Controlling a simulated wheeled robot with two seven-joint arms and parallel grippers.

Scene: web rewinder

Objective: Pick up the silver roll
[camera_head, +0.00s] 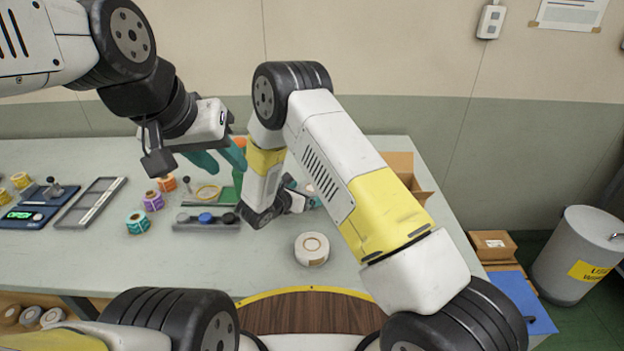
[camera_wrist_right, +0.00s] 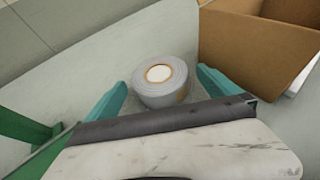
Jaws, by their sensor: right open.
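The silver roll (camera_wrist_right: 160,80), a grey tape roll with a tan core, lies flat on the table in the right wrist view. My right gripper (camera_wrist_right: 160,95) is open, with one teal finger at each side of the roll's near part; I cannot tell whether they touch it. In the head view my right arm hides most of that area; only a small part of the right gripper (camera_head: 308,200) shows. My left gripper (camera_head: 220,158) is open and empty above the table at the back left.
A white roll (camera_head: 312,249) lies near the table's front. An open cardboard box (camera_head: 402,165) stands right of the silver roll. A green part (camera_wrist_right: 30,128) shows at lower left.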

